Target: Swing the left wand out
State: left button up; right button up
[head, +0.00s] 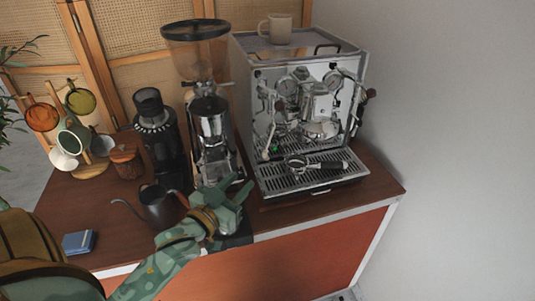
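The espresso machine (310,75) stands at the back right of the counter. Its left wand (268,140) is a thin tube hanging at the left of the machine's front, with its lower end just above the drip tray. My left gripper (241,182) is in front of the grinder, left of and below the wand, and does not touch it. Its fingers look spread apart, with nothing seen between them. My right gripper is not in view.
A portafilter (324,166) lies on the drip tray (290,181). The coffee grinder (208,125) stands left of the machine. A kettle (160,206) is beside my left forearm. A mug tree (88,163) and a blue box (78,242) are further left.

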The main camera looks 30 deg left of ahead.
aim_at(265, 155)
pick_arm(q)
jog(key=w+b, duration=0.1)
jog(key=w, duration=1.1)
jog(key=shift+w+a+f, duration=0.1)
jog(key=shift+w+a, duration=0.05)
jog(key=shift+w, duration=0.2)
grip_shut()
